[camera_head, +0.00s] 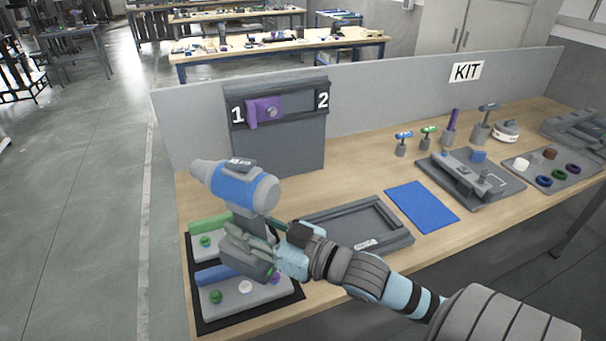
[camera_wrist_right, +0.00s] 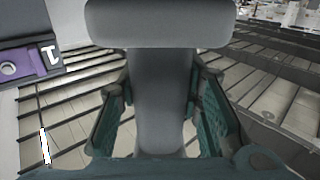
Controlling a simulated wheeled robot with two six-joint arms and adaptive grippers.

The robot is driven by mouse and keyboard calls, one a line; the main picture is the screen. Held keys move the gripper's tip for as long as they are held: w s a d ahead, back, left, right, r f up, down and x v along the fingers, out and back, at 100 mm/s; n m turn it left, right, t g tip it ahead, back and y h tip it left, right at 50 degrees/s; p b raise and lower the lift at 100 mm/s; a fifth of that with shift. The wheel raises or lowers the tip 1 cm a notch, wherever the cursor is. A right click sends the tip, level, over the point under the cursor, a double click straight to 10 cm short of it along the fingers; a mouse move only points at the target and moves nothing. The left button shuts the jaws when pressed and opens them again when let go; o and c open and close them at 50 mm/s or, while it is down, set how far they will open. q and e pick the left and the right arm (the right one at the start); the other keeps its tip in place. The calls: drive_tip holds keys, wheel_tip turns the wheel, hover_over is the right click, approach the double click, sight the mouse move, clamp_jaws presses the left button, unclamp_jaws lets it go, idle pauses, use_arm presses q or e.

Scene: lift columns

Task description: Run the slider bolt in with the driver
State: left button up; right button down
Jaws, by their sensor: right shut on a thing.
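The driver (camera_head: 240,187), blue and grey with a thick round body, stands raised over the near left of the bench. My right gripper (camera_head: 256,243) is shut on its grey handle. In the right wrist view the fingers stand either side of the grey handle (camera_wrist_right: 163,105), below the wide body. The purple slider (camera_head: 258,112) sits on the grey upright panel (camera_head: 285,150), beside the label 1, with a grey bolt head (camera_head: 272,112) on it. Part of the slider (camera_wrist_right: 12,68) shows at the left of the right wrist view. The driver is apart from the bolt.
A black mat with grey blocks (camera_head: 235,303) lies below the driver. A grey tray (camera_head: 395,243), blue pad (camera_head: 421,206), fixture (camera_head: 500,190), small tools and a parts tray (camera_head: 590,165) stand to the right.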

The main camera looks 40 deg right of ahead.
drive_tip(key=w+d+f+m+h, duration=0.2)
drive_tip(key=w+d+m+h, duration=0.2)
drive_tip(key=d, duration=0.6)
drive_tip(key=w+d+f+m+h, duration=0.2)
drive_tip(key=w+d+m+h, duration=0.2)
drive_tip(key=w+d+h, duration=0.4)
drive_tip(key=w+d, duration=0.3)
drive_tip(key=shift+w+d, duration=0.15)
drive_tip(key=shift+w, duration=0.05)
drive_tip(key=shift+w+d, duration=0.1)
drive_tip(key=shift+w, duration=0.35)
idle(0.8)
drive_tip(key=shift+s, duration=0.15)
